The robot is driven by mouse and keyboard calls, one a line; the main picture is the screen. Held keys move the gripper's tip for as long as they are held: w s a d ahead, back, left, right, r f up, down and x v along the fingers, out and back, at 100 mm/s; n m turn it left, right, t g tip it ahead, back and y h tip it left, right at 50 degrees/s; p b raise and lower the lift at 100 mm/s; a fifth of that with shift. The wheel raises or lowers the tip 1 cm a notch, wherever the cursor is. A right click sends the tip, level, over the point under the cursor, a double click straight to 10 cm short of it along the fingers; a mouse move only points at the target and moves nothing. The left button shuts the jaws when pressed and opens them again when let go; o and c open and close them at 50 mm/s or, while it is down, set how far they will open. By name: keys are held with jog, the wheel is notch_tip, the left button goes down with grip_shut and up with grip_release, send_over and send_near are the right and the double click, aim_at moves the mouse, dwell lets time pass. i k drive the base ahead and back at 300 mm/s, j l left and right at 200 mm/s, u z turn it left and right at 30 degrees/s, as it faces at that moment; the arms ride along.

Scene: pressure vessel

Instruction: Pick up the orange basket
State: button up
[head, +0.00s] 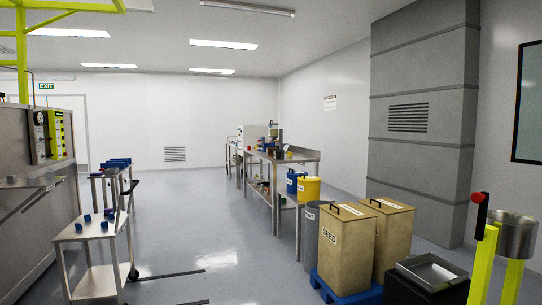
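I cannot make out an orange basket for certain. A yellow-orange bin (309,188) stands beyond the grey bin, beside the steel bench. Small coloured items, too small to tell, lie on the bench's lower shelf (287,199). My gripper does not show in the head view.
Two tan lidded boxes (346,250), one marked SEED, stand on a blue pallet (340,292) at the right. A yellow-green stand with a metal bowl (516,236) is at far right. A steel cart (95,232) with small blue items stands left. The middle floor (210,225) is mostly clear.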

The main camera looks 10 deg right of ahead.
aim_at(270, 151)
jog(key=i+z, duration=0.25)
jog(key=i, duration=2.4)
jog(key=i+z, duration=0.1)
jog(key=i, duration=0.45)
jog(key=i+j+z, duration=0.1)
jog(key=i, duration=0.4)
jog(key=i+j+z, duration=0.1)
jog(key=i, duration=0.45)
jog(key=z, duration=0.25)
jog(key=i+j, duration=0.05)
